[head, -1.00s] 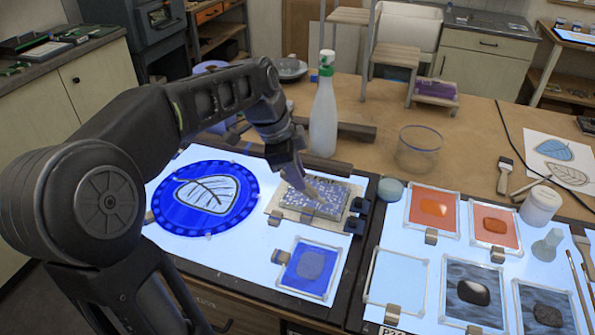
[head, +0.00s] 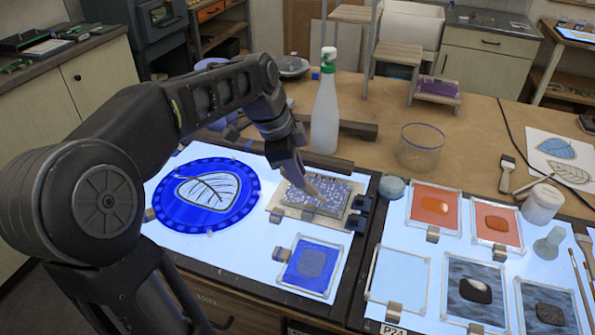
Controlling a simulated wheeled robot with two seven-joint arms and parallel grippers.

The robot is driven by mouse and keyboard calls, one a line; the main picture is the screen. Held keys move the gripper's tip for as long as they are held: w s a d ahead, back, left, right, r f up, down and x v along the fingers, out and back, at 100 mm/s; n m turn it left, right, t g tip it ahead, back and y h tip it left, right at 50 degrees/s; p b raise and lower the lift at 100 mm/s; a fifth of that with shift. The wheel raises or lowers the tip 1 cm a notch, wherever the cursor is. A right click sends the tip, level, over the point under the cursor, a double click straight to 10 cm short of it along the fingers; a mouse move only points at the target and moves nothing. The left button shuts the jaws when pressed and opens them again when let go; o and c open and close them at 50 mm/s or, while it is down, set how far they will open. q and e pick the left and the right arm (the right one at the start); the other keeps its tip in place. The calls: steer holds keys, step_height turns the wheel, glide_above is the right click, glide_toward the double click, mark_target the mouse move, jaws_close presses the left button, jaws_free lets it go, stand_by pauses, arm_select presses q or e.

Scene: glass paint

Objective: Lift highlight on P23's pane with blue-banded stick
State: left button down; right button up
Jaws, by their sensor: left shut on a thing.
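My left gripper (head: 293,168) is shut on a thin, pale tool (head: 311,188), mostly hidden by the fingers. I cannot make out a blue band on it. The tool's low end is over or against a blue-grey speckled pad (head: 327,199) on a beige board; I cannot tell whether it touches. A framed blue pane (head: 311,263) with a dark, speckled rounded patch lies in front of the pad. A label (head: 392,330) at the bottom edge is too small to read surely, so I cannot tell which pane is P23's. My right gripper is not in view.
A round blue leaf panel (head: 206,228) lies left of the pad. More panes, orange (head: 435,205) and grey (head: 462,270), lie on the right light table. A spray bottle (head: 325,115) and a clear glass (head: 420,147) stand behind. Brushes lie at right.

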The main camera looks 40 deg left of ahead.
arm_select(q)
steer(key=shift+f+b, duration=0.25)
steer(key=shift+b, duration=0.05)
stand_by(0.5)
steer(key=shift+w+d, duration=0.1)
steer(key=shift+d, duration=0.05)
steer(key=shift+w+d+f, duration=0.1)
steer(key=shift+w+d, duration=0.15)
steer(key=shift+d, duration=0.65)
steer(key=shift+s+a, duration=0.1)
steer(key=shift+a, duration=1.1)
steer(key=shift+d, duration=0.1)
steer(key=shift+w+d, duration=0.8)
steer(key=shift+d, duration=0.05)
steer(key=shift+a, duration=0.1)
